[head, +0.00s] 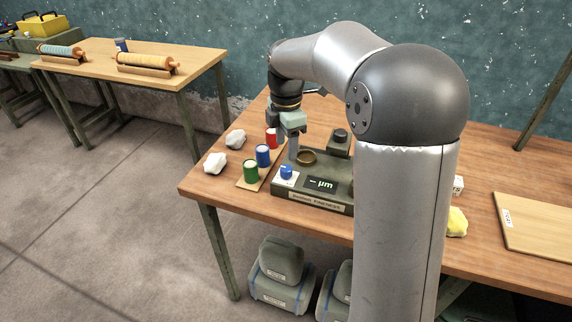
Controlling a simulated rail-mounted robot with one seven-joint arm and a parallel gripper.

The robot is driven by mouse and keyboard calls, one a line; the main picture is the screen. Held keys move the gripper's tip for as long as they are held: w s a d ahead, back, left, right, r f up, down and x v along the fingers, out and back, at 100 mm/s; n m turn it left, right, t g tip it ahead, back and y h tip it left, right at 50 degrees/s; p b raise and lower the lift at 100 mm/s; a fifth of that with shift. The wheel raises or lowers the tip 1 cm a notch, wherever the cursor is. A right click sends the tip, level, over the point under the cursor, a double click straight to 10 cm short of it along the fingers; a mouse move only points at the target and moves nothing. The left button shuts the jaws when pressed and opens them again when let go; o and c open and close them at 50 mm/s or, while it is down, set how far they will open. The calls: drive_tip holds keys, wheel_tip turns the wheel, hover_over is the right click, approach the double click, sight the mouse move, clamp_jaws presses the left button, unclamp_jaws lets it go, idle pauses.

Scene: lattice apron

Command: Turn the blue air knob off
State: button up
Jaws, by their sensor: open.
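The blue air knob (286,172) sits on a white plate at the front left corner of a dark grey fineness device on the wooden table. My gripper (289,150) points down just behind and above the knob. It looks apart from the knob. The jaws are open and nothing shows between them. The near finger hides part of what lies behind it. The exact turn of the knob is too small to read.
The device has a display (321,184) reading "µm", a brass ring (306,157) and a black knob (340,135). Green (250,171), blue (263,156) and red (271,139) canisters stand close on the left. White lumps (215,163) lie farther left. My arm hides the device's right side.

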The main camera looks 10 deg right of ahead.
sight(286, 168)
wheel_tip(286, 168, down, 7)
drive_tip(key=shift+f, duration=0.15)
drive_tip(key=c, duration=1)
